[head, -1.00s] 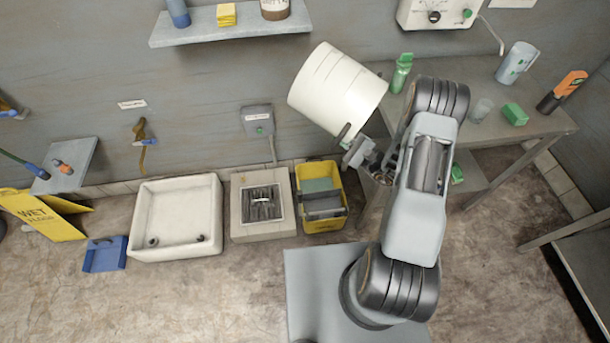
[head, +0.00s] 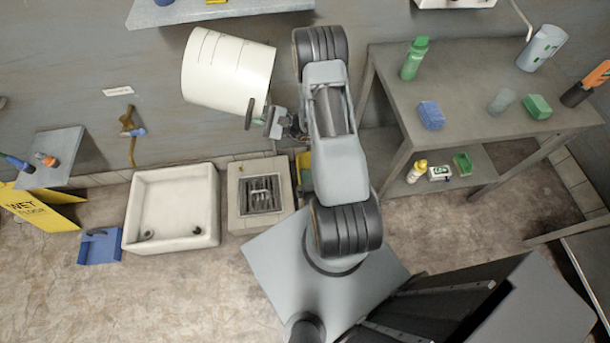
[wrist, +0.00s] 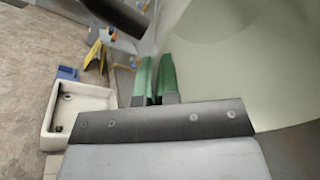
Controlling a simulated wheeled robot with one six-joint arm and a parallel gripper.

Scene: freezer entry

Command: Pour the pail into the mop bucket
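The white pail (head: 225,75) is held up in the air against the back wall, tilted well over on its side. My gripper (head: 256,117) is at the pail's lower right, shut on its dark handle. In the wrist view, the green fingertips (wrist: 154,80) are close together beside the pale pail wall (wrist: 255,60). The pail's contents cannot be seen. The yellow mop bucket (head: 304,168) stands on the floor right of the drain, mostly hidden behind my arm. The pail is up and to the left of it in the head view.
A white basin (head: 172,208) and a floor drain block (head: 261,193) stand left of the mop bucket. A grey table (head: 465,115) with a green bottle (head: 413,58) and blue sponge (head: 431,115) is at right. A shelf (head: 215,10) hangs above the pail.

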